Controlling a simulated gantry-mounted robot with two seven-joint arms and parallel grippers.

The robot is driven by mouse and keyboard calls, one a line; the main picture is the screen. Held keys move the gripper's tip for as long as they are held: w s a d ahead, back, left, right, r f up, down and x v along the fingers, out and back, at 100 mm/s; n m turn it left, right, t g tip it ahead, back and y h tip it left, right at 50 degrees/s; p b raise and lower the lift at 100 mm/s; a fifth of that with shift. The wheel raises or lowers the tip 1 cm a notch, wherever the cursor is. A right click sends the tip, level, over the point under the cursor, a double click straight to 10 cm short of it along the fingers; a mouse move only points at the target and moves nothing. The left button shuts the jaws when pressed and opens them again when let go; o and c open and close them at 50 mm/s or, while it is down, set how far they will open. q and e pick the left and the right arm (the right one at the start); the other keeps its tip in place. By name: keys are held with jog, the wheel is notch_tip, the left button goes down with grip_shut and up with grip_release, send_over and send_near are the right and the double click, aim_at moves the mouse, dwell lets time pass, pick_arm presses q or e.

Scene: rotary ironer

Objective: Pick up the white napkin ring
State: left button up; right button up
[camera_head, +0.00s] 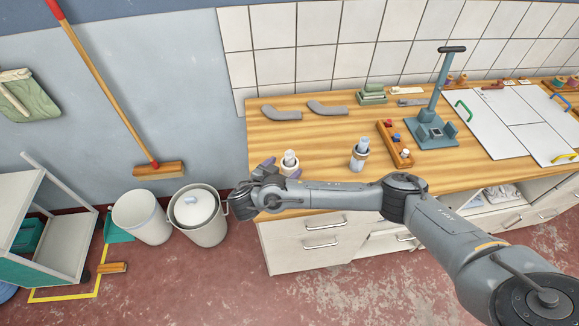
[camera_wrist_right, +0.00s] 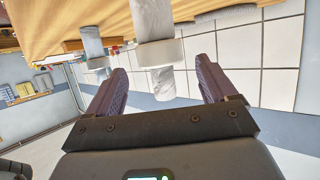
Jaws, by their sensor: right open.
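Two upright, light, cylinder-shaped pieces stand near the front edge of the wooden counter (camera_head: 310,133). The left one (camera_head: 290,156) is at my right gripper (camera_head: 282,167); the other (camera_head: 361,147) stands to its right. In the right wrist view, where the counter appears at the top, each piece has a pale band around it: a nearer white ring (camera_wrist_right: 152,54) and a farther ring (camera_wrist_right: 97,63). My right gripper is open, its purple fingers apart on either side of the nearer piece, with visible gaps. My left gripper is out of view.
A wooden tray with small coloured pieces (camera_head: 394,144) and a blue-grey stand (camera_head: 432,132) are farther right. Two grey curved pieces (camera_head: 327,108) lie behind. A white bin (camera_head: 141,217) and a lidded bucket (camera_head: 200,214) stand on the floor at left.

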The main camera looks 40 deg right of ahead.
aim_at(287, 164)
jog(key=x, duration=0.3)
jog(key=shift+w+d+r, duration=0.1)
jog(key=shift+r, duration=0.1)
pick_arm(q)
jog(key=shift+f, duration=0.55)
pick_arm(e)
jog(key=shift+x, duration=0.8)
jog(key=shift+f, duration=0.1)
jog(key=c, duration=1)
jog(key=shift+c, duration=0.2)
notch_tip(287, 164, up, 4)
jog(key=shift+r+b, duration=0.1)
jog(key=shift+b, duration=0.55)
notch_tip(287, 164, up, 5)
jog(key=p, duration=0.2)
jog(key=shift+p, duration=0.3)
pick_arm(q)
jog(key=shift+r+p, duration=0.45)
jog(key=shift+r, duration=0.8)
pick_arm(e)
jog(key=shift+r, duration=0.4)
